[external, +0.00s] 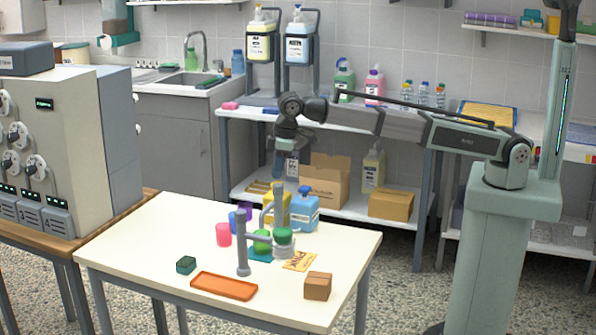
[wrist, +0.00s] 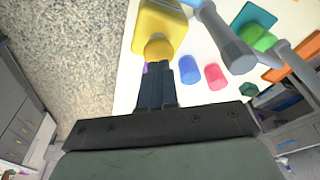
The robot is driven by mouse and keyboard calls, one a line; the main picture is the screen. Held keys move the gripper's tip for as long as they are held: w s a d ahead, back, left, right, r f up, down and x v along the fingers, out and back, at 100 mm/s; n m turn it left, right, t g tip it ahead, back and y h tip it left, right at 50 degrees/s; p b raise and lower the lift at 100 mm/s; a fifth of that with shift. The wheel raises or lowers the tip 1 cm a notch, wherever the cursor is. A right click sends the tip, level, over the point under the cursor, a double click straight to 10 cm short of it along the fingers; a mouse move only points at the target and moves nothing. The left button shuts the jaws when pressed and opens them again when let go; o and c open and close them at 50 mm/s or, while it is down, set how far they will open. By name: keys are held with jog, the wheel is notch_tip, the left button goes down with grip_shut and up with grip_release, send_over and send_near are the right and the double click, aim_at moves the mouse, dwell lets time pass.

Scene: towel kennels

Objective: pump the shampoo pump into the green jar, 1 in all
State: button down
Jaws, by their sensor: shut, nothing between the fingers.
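A yellow bottle (external: 270,207) stands at the back of the white table, beside a blue pump bottle (external: 305,213). I cannot read which one holds shampoo. A green jar (external: 262,241) stands on a teal mat in front of them; it also shows in the wrist view (wrist: 259,38). My gripper (external: 277,173) points down above the back of the table, over the yellow bottle's side. In the wrist view the shut, empty fingers (wrist: 155,85) show just below the yellow bottle's round top (wrist: 158,48). Whether they touch is unclear.
Grey posts with arms (external: 242,250) rise close to the green jar. A pink cup (external: 223,234) and a blue-purple cup (external: 243,214) stand left of them. An orange tray (external: 224,286), dark green block (external: 186,265) and brown box (external: 318,286) lie near the front.

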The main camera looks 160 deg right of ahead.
jog(key=shift+r, duration=0.1)
jog(key=shift+w+d+v, duration=0.1)
jog(key=shift+d+v, duration=0.05)
jog(key=shift+v, duration=0.8)
jog(key=shift+w+d+v, duration=0.1)
jog(key=shift+d+v, duration=0.1)
jog(key=shift+v, duration=0.75)
jog(key=shift+w+d+v, duration=0.1)
jog(key=shift+d+v, duration=0.05)
jog(key=shift+v, duration=0.8)
jog(key=shift+r, duration=0.1)
